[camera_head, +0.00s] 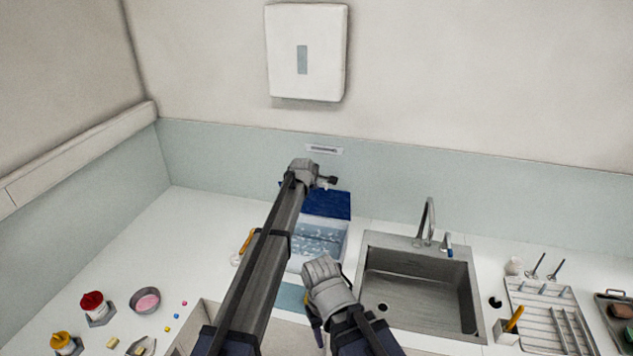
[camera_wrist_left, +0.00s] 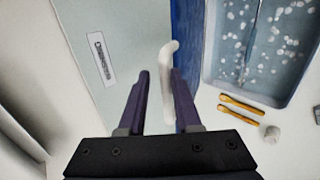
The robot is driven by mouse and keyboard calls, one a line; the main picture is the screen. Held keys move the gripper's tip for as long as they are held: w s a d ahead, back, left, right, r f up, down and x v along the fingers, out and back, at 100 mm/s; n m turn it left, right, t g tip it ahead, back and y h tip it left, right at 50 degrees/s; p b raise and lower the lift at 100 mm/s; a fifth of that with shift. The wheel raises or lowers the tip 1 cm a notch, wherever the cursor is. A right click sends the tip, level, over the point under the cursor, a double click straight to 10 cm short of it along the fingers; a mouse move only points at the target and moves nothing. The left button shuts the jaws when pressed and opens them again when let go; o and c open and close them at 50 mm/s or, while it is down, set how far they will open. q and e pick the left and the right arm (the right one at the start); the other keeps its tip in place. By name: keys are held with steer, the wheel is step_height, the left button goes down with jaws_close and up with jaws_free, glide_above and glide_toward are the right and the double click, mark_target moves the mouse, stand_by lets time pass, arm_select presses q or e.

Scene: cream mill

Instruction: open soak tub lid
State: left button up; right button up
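The soak tub (camera_head: 340,243) stands on the counter left of the sink, with water and pale specks showing inside. Its dark blue lid (camera_head: 338,205) is raised at the tub's back edge, leaving the water uncovered. In the left wrist view the lid (camera_wrist_left: 186,40) is a blue strip beside the tub (camera_wrist_left: 262,90), with a white handle (camera_wrist_left: 167,75). My left gripper (camera_head: 330,181) is at the lid's top edge. Its fingers (camera_wrist_left: 160,75) are apart, with the handle between them, nearer the right finger. My right gripper (camera_head: 316,325) is low in front of the tub; its fingers are mostly hidden.
A steel sink (camera_head: 420,290) with a tap (camera_head: 428,222) is right of the tub, then a rack (camera_head: 550,320). Orange-handled tools (camera_wrist_left: 240,105) lie beside the tub. Jars (camera_head: 93,305) and a bowl (camera_head: 145,301) stand at left. The wall is close behind the lid.

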arm_select(q)
steer(key=shift+s+a+r+p, duration=0.1)
steer(key=shift+s+r+p, duration=0.3)
steer(key=shift+p, duration=0.3)
steer(key=s+a+r+p, duration=0.1)
steer(key=s+a, duration=0.1)
steer(key=s, duration=0.5)
steer(key=s+a+r+p, duration=0.1)
steer(key=s+a, duration=0.1)
steer(key=s, duration=0.5)
steer(key=shift+a+r, duration=0.25)
steer(key=shift+a, duration=0.1)
steer(key=shift+s, duration=0.1)
